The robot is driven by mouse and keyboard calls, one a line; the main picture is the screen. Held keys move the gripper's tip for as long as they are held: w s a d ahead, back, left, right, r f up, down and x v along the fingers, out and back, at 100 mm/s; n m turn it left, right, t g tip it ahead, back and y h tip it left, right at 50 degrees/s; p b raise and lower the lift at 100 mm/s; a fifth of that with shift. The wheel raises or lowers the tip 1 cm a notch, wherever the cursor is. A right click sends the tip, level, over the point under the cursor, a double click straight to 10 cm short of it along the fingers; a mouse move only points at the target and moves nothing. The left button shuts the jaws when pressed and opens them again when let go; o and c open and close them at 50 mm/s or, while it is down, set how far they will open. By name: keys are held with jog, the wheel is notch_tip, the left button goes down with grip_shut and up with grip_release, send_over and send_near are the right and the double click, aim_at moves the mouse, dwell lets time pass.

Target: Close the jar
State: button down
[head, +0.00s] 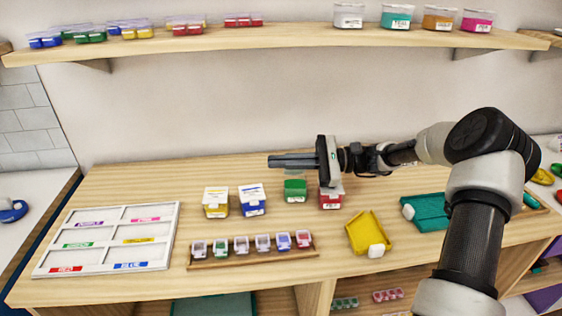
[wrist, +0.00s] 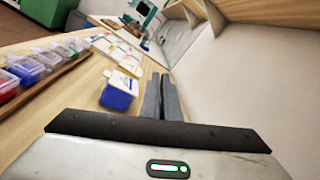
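Several boxy jars stand in a row on the table: yellow (head: 216,208), blue (head: 252,205), green (head: 295,192) and red (head: 330,202). The yellow, blue and red ones show pale tops; the green one shows a green top, and I cannot tell whether it has a lid. Several small jars (head: 241,246) sit in a wooden rack (head: 250,259) in front. My gripper (head: 270,161) is above and behind the row, pointing left, its fingers together with nothing between them. In the wrist view, the blue jar (wrist: 117,92) is beside the fingers (wrist: 160,76).
A white sorting tray (head: 170,240) with colour labels lies at the left. A yellow scoop-like tray (head: 362,232) and a teal one (head: 428,214) lie at the right. A shelf (head: 290,38) with containers runs along the wall above. The table's back left is clear.

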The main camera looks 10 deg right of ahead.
jog(key=c, duration=2)
grip_release()
jog(key=s+d+p, duration=0.1)
jog(key=d, duration=1.6)
jog(key=shift+s+d, duration=0.15)
jog(key=shift+s, duration=0.2)
